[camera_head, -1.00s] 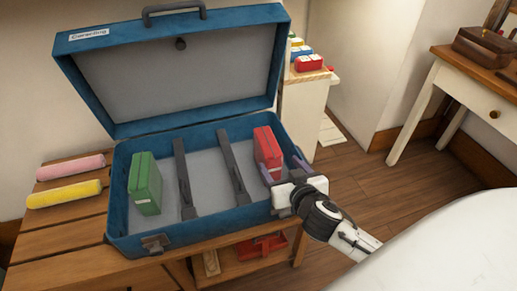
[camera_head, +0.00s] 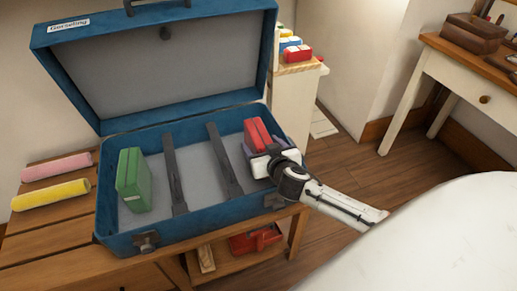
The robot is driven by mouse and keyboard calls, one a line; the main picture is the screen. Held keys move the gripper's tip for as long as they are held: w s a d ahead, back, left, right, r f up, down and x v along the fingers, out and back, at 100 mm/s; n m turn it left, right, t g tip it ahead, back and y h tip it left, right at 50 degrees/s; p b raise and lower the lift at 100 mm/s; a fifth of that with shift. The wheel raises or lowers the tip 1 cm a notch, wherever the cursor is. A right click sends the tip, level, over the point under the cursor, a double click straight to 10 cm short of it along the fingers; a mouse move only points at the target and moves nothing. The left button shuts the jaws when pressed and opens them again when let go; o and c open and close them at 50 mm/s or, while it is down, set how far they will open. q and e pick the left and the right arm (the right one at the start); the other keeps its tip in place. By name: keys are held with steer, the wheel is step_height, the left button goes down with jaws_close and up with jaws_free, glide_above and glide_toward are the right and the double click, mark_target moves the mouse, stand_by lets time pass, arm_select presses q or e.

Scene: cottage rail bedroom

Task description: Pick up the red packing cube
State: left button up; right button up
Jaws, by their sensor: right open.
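The red packing cube (camera_head: 257,134) stands upright in the right part of the open blue suitcase (camera_head: 125,246). My right gripper (camera_head: 264,152) is open at the cube's near side, inside the suitcase's right end. A finger shows at the cube's lower left. The gripper body hides the lower part of the cube, so I cannot tell whether the fingers touch it. My left gripper is not in view.
A green packing cube (camera_head: 133,180) stands in the suitcase's left part, with two dark straps (camera_head: 222,160) between the cubes. Pink (camera_head: 56,166) and yellow (camera_head: 51,195) rolls lie left on the slatted bench. The raised lid (camera_head: 160,80) stands behind.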

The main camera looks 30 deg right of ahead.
steer(key=shift+r, duration=0.1)
steer(key=c, duration=1.4)
